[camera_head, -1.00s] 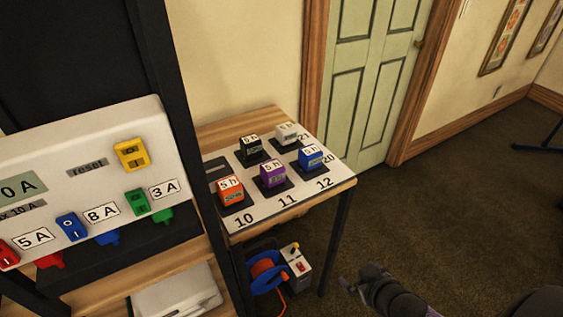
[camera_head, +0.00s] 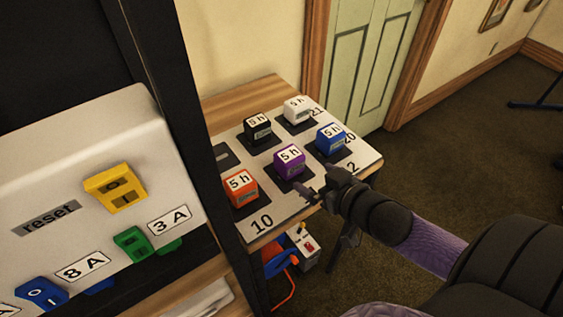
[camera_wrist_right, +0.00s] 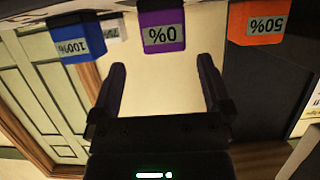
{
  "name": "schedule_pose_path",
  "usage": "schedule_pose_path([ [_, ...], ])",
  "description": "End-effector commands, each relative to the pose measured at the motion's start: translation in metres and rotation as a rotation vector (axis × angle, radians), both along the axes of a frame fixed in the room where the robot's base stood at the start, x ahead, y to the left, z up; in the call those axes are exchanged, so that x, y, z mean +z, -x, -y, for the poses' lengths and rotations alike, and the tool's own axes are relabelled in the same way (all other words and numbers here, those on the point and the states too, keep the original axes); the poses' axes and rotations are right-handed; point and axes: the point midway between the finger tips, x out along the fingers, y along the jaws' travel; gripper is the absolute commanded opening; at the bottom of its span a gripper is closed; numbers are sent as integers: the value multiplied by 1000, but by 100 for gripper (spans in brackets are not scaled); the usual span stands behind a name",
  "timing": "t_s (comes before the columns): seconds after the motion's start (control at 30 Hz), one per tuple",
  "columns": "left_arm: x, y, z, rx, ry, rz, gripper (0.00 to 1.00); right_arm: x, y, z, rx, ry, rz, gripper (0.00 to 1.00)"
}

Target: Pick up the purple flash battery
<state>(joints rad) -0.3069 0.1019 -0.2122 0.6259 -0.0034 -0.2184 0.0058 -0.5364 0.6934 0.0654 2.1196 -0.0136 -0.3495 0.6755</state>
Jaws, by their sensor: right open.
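The purple flash battery (camera_head: 289,162) stands on a dark pad in the front middle of the white board on the small table. Its top label reads "5 h". In the right wrist view the purple battery (camera_wrist_right: 162,32) hangs upside down in the picture, with a "0%" label facing me. My right gripper (camera_head: 318,186) is just in front and to the right of it, apart from it. In the right wrist view the right gripper (camera_wrist_right: 160,75) has its two fingers spread and empty, lined up with the purple battery. My left gripper is not in view.
An orange battery (camera_head: 241,188) stands left of the purple one, and a blue battery (camera_head: 331,138) stands right. Black (camera_head: 258,128) and white (camera_head: 297,110) ones stand behind. A dark post (camera_head: 185,130) and a switch panel (camera_head: 75,150) are at left.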

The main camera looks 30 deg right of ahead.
Motion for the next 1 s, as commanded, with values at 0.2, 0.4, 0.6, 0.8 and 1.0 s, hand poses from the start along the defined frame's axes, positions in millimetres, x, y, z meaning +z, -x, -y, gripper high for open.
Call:
schedule_pose_path([
  [0.2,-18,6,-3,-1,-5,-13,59,-16,-34,-2,-1,1,2,100],
  [0.4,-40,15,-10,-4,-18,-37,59,-34,-67,-9,-1,2,2,100],
  [0.6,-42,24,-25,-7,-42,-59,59,-37,-82,-10,-1,2,0,100],
  [0.8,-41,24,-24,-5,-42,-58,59,-36,-82,-10,-1,2,0,89],
  [1.0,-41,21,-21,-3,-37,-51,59,-36,-81,-10,-1,2,0,47],
])
